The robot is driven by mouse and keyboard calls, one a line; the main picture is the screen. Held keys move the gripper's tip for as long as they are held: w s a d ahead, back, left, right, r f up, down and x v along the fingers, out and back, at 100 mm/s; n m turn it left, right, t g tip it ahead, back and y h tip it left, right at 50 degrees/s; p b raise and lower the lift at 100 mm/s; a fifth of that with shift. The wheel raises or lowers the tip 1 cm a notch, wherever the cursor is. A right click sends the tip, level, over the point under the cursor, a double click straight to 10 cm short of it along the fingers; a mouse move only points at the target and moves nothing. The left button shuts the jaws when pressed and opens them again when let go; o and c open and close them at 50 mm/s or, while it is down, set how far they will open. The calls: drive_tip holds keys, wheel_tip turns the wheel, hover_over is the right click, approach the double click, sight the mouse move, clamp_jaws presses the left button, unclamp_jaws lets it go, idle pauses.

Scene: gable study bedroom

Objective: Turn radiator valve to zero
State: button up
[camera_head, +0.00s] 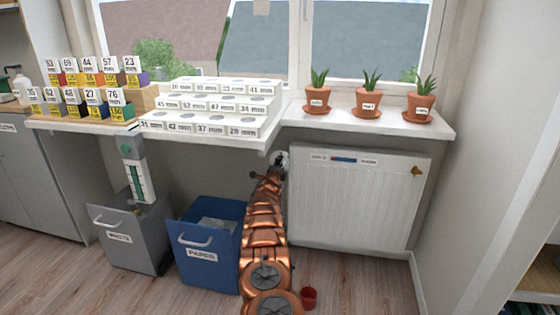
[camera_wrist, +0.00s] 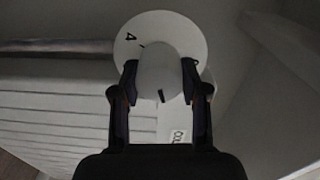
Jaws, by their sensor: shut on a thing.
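The white radiator (camera_head: 352,200) is mounted under the window sill; its slatted side (camera_wrist: 60,110) fills the left of the wrist view. The radiator valve has a rounded white knob (camera_wrist: 158,72) in front of a pale round disc (camera_wrist: 188,30). A dark "4" shows on the disc's upper left, and a short dark mark is on the knob's lower front. My gripper (camera_wrist: 160,75) is shut on the knob, one dark finger on each side. In the head view my gripper (camera_head: 273,167) is at the radiator's upper left corner, where the valve is mostly hidden.
A blue paper bin (camera_head: 205,255) and a grey bin (camera_head: 125,245) stand left of my arm. The sill (camera_head: 440,130) holds three potted plants; numbered white blocks (camera_head: 205,105) stand further left.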

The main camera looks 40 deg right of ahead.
drive_tip(key=n+p, duration=0.1)
drive_tip(key=n, duration=0.2)
drive_tip(key=shift+r+n, duration=0.1)
drive_tip(key=shift+n, duration=0.3)
drive_tip(key=n, duration=0.3)
drive_tip(key=shift+p, duration=0.4)
drive_tip(key=n, duration=0.4)
drive_tip(key=shift+w, duration=0.1)
drive_tip(key=shift+a+n, duration=0.1)
drive_tip(key=shift+n, duration=1.7)
drive_tip(key=o, duration=1.2)
drive_tip(key=shift+c, duration=0.2)
drive_tip(key=shift+a, duration=0.1)
